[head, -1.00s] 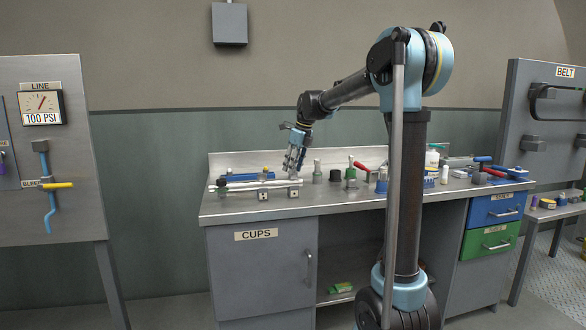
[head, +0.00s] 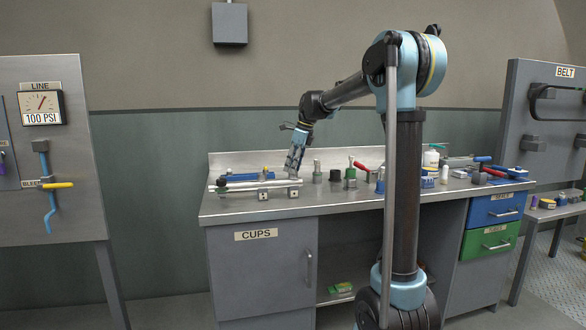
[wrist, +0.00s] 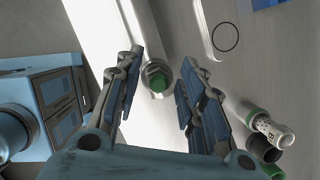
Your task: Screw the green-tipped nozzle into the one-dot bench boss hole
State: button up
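In the wrist view, a green hexagonal tip (wrist: 157,82) shows in a round metal collar beside a pale metal bar. It looks like the green-tipped nozzle seen end-on; how deep it sits is hidden. My gripper (wrist: 160,80) is open, its two fingers on either side of the green tip with gaps visible. In the head view my gripper (head: 294,170) points down over the right end of the bar assembly on the bench. Two small dotted blocks, a left one (head: 264,195) and a right one (head: 293,193), sit at the bench front; their dots are too small to count.
A grey cylinder with dots and a green band (wrist: 268,127) and a dark cylinder (wrist: 262,150) stand close to the right finger. In the head view, a grey fitting (head: 317,172) and a green-topped one (head: 350,173) stand right of my gripper.

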dwell(0.3)
jog(key=shift+n+g, duration=0.3)
jog(key=shift+n, duration=0.6)
jog(key=c, duration=0.5)
jog(key=shift+m, duration=0.8)
jog(key=shift+c, duration=0.2)
jog(key=shift+t, duration=0.4)
jog(key=shift+m, duration=0.9)
